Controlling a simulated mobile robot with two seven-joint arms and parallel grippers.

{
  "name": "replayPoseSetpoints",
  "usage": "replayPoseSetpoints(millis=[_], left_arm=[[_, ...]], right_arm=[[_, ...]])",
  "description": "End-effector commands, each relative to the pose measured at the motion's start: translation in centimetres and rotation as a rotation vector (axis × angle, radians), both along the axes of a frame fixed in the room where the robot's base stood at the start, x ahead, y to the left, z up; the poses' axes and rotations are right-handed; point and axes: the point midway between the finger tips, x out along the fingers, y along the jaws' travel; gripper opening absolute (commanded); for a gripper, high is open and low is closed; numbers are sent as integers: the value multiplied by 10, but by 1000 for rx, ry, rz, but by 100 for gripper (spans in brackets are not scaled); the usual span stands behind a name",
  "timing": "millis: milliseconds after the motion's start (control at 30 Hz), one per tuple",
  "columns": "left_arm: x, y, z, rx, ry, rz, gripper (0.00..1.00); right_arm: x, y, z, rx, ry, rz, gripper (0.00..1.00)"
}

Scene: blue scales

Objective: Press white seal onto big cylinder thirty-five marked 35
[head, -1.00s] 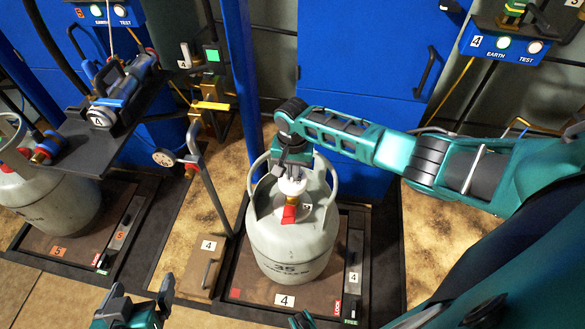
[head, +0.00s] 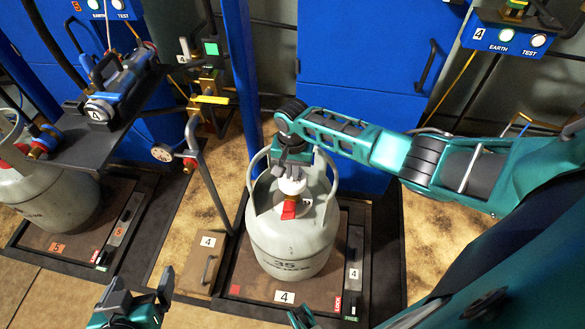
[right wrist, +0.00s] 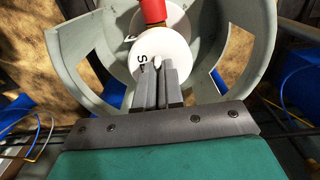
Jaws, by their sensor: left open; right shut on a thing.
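The big grey cylinder marked 35 (head: 290,243) stands upright on the scale platform of station 4 (head: 245,280). The white seal (head: 291,187) is at the valve on its top, inside the collar, above a red part (head: 289,209). My right gripper (head: 292,168) is directly above the seal, pointing down. In the right wrist view its fingers (right wrist: 156,82) are shut at the seal's round white face (right wrist: 165,50), with a small white piece between their tips. Whether the seal is fully seated cannot be told. My left gripper (head: 140,296) is open and empty at the bottom left.
A second grey cylinder (head: 48,200) stands on the scale of station 5 at left. A filling tool (head: 115,85) rests on a dark shelf (head: 72,155) there. A pipe with a gauge (head: 163,153) stands left of the cylinder. Blue cabinets (head: 358,90) are behind.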

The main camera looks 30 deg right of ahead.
Motion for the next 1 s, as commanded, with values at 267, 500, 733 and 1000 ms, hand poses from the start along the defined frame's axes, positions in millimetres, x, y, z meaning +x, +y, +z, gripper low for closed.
replayPoseSetpoints(millis=[267, 500, 733, 1000], left_arm=[[0, 0, -5, 1, 1, -1, 92], [-3, 1, -9, 6, 8, -4, 92], [-6, 2, -12, 9, 15, -5, 92], [-6, 2, -12, 8, 15, -5, 92]], right_arm=[[0, 0, -8, 0, 0, -1, 0], [0, 0, -12, -1, -1, 0, 11], [0, 0, -12, 0, 0, 0, 33], [0, 0, -12, -1, 1, 0, 37]])
